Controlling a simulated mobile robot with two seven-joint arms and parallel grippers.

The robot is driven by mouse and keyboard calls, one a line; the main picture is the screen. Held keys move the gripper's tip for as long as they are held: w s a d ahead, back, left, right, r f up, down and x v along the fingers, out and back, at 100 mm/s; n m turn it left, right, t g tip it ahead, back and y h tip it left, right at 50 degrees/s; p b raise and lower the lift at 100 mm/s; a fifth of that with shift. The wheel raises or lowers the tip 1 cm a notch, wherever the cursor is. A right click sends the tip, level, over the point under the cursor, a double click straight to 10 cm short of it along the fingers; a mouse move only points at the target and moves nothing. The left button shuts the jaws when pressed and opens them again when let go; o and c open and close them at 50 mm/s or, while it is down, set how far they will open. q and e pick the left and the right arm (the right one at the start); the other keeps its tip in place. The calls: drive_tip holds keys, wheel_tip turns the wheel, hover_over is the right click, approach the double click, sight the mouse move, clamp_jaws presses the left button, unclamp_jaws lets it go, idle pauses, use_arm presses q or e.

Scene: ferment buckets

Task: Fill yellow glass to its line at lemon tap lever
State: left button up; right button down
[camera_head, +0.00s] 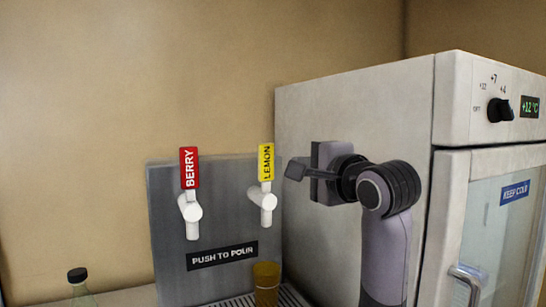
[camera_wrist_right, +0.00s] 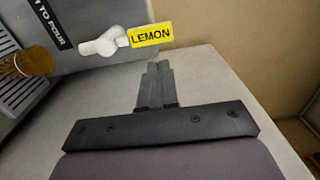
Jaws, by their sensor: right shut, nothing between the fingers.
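The yellow glass (camera_head: 266,283) stands on the drip grate below the lemon tap; its fill line and level cannot be made out. In the right wrist view the glass (camera_wrist_right: 30,62) is at the left edge. The lemon tap lever (camera_head: 265,163) has a yellow label on a white tap and looks upright; its label also shows in the right wrist view (camera_wrist_right: 151,35). My right gripper (camera_head: 292,170) is shut and empty, just right of the lemon lever at about its label's height, seemingly apart from it. In the wrist view its fingertips (camera_wrist_right: 158,68) are below the label. My left gripper is not in view.
A grey panel marked PUSH TO POUR (camera_head: 222,256) carries the taps, with a red berry lever (camera_head: 189,168) to the left. A drip grate (camera_head: 290,297) lies below. A large fridge (camera_head: 350,90) stands close on the right. A bottle (camera_head: 78,283) stands at lower left.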

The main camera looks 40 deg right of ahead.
sight(267, 155)
use_arm(q)
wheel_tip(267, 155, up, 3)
drive_tip(key=p, duration=0.3)
use_arm(e)
drive_tip(key=x, duration=1.3)
drive_tip(key=shift+w+d, duration=0.1)
